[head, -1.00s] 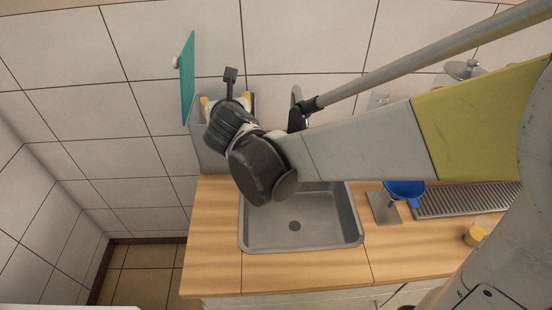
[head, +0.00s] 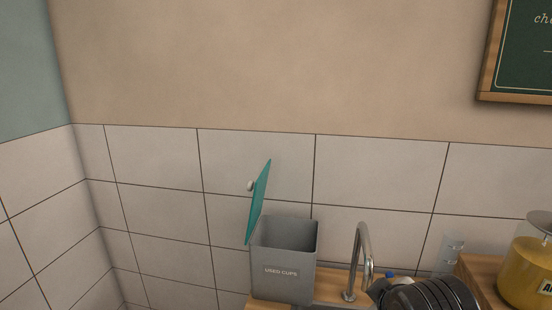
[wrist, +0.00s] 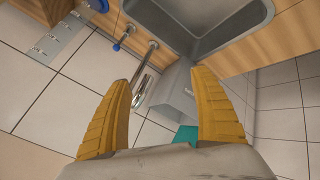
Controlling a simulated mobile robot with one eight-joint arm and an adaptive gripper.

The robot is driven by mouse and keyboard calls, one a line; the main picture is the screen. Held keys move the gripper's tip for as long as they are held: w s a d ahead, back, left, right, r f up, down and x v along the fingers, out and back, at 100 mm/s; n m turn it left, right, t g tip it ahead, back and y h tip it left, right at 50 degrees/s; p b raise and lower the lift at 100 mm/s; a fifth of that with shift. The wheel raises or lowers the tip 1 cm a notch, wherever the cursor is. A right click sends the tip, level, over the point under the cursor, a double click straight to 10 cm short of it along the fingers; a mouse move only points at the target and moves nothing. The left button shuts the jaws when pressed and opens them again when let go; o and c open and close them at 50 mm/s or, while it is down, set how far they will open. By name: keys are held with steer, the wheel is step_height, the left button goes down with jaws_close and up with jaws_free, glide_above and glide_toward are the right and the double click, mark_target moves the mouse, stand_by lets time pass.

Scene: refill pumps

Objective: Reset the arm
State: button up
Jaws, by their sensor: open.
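My gripper (wrist: 162,76) is open in the wrist view, its two yellow ridged fingers spread apart with nothing held between them. In the head view only a dark rounded part of my arm shows at the bottom edge, right of the tap; the fingers are not seen there.
A grey bin (head: 283,275) labelled "USED CUPS" stands by the wall, its teal lid (head: 259,205) raised. A curved tap (head: 358,255) stands right of it. A yellow-filled container (head: 528,275) is at far right. The sink (wrist: 200,28) shows in the wrist view.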

steer(key=s+f+m+g+y+b, duration=0.1)
steer(key=s+f+m+b, duration=0.5)
steer(key=f+m, duration=0.1)
steer(key=shift+f, duration=0.85)
